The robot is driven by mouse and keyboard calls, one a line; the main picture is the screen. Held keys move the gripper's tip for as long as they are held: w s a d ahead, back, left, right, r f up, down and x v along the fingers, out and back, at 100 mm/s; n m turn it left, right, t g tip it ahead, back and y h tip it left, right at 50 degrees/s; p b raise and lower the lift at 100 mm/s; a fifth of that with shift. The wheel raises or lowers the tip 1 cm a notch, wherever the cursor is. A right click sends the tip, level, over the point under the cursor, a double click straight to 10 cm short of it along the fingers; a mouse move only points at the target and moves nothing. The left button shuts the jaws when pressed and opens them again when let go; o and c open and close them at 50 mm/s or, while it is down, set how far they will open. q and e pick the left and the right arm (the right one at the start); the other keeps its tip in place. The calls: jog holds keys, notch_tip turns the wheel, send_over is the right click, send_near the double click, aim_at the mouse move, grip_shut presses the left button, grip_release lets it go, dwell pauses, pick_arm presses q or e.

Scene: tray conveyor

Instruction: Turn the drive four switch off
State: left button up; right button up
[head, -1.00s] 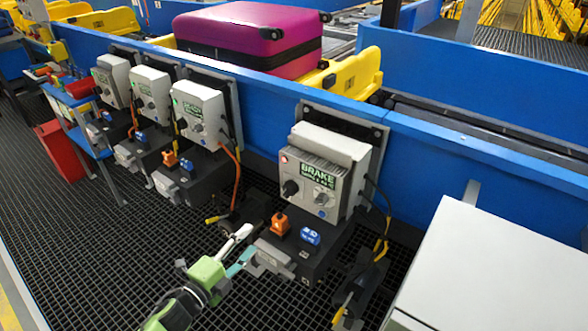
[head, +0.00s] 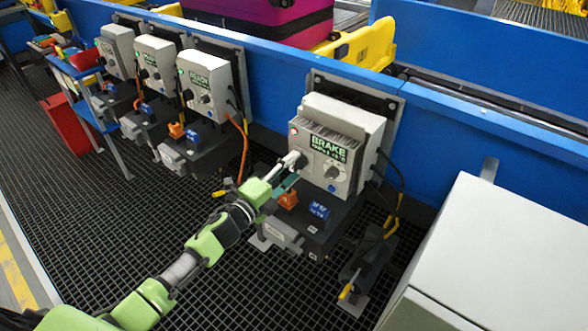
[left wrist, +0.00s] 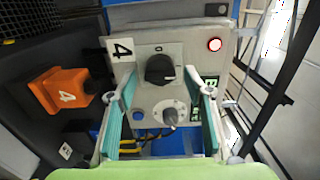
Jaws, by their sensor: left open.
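The drive four box (head: 341,127) is the nearest grey box, with a BRAKE sign and a lit red lamp (head: 293,131). In the left wrist view its panel has a label "4" (left wrist: 122,49), a black rotary switch (left wrist: 160,69) with a "0" mark above it, and the lit lamp (left wrist: 214,44). My left gripper (head: 287,171) is open in front of the box's left part. In the left wrist view its fingers (left wrist: 162,95) stand either side of the switch, apart from it. My right gripper is not in view.
A smaller grey dial (left wrist: 170,116) sits below the black switch. An orange block (head: 288,199) and a blue block (head: 319,210) sit under the box. Several similar boxes with green lamps line the blue rail to the left. A white cabinet (head: 500,250) stands at right.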

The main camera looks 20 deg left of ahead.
pick_arm(q)
jog(key=shift+w+d, duration=0.25)
jog(key=shift+w, duration=0.45)
jog(key=shift+c, duration=0.8)
jog(key=c, duration=0.9)
jog(key=shift+c, duration=0.2)
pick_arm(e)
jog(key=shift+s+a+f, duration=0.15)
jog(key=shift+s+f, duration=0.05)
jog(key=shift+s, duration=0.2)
